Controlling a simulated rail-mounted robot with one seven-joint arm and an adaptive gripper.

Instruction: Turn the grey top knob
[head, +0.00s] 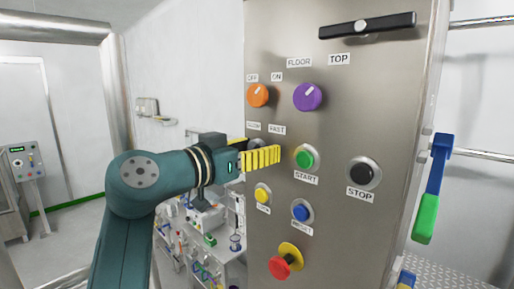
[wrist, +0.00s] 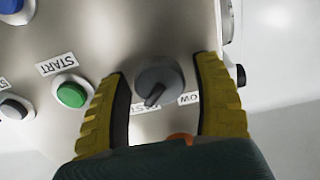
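The grey knob (wrist: 158,82) shows in the wrist view on the steel panel (wrist: 135,30), its dark pointer toward the lower left. My gripper (wrist: 165,95) is open, with one ribbed yellow finger on each side of the knob. Gaps show between both fingers and the knob, so no touch is visible. In the head view my gripper (head: 262,158) is at the panel's left part, below the slow and fast labels. There the fingers hide most of the grey knob.
An orange knob (head: 258,95) and a purple knob (head: 308,97) sit above. A green START button (head: 304,157) is close right of my fingers; it also shows in the wrist view (wrist: 71,94). Yellow (head: 263,194) and blue (head: 300,211) buttons and a red emergency stop (head: 282,265) are below.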

